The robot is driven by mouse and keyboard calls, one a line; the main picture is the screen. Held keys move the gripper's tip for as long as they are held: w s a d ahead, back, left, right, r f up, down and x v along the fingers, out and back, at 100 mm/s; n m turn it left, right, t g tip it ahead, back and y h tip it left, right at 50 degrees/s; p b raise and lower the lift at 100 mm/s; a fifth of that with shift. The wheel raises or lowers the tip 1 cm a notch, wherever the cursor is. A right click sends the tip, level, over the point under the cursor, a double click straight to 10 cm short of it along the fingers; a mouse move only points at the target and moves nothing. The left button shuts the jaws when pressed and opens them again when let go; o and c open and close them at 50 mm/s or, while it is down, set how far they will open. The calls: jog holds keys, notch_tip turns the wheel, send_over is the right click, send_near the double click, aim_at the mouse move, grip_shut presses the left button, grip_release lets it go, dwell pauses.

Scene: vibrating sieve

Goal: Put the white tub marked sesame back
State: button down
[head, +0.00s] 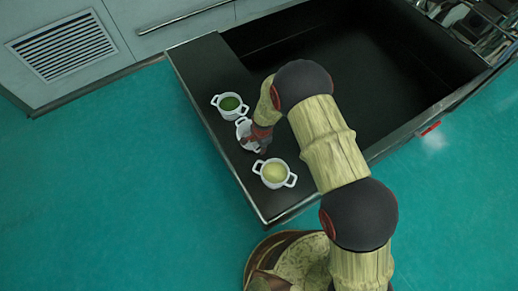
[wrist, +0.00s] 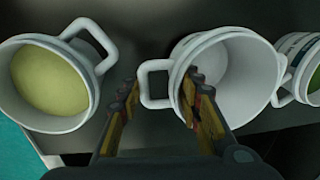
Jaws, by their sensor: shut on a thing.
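Three white two-handled tubs stand in a row on the black ledge. The middle tub (head: 242,126) looks empty inside; it also shows in the wrist view (wrist: 245,75). I cannot tell whether the tub touches the ledge. The near tub (head: 273,174) holds something pale yellow. The far tub (head: 229,104) holds something green. The far tub has a label edge in the wrist view (wrist: 303,48), unreadable; no sesame mark is legible.
The black ledge (head: 200,62) is narrow, with the teal floor (head: 110,190) on its left. A deep dark basin (head: 365,65) lies to the right. The near and far tubs stand close on either side of the middle one. A grey cabinet (head: 120,30) stands behind.

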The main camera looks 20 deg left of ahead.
jog(key=shift+f, duration=1)
jog(key=shift+f+b, duration=0.2)
jog(key=shift+b, duration=0.15)
jog(key=c, duration=1.2)
grip_release()
jog(key=shift+c, duration=0.2)
jog(key=shift+r, duration=0.1)
jog(key=r+p, duration=0.1)
jog(key=r, duration=0.3)
jog(key=d+r+p, duration=0.1)
jog(key=r+p, duration=0.1)
jog(key=r, duration=0.2)
jog(key=s+r+p, duration=0.1)
jog(key=r, duration=0.3)
jog(key=shift+d, duration=0.15)
jog(key=shift+w, duration=0.1)
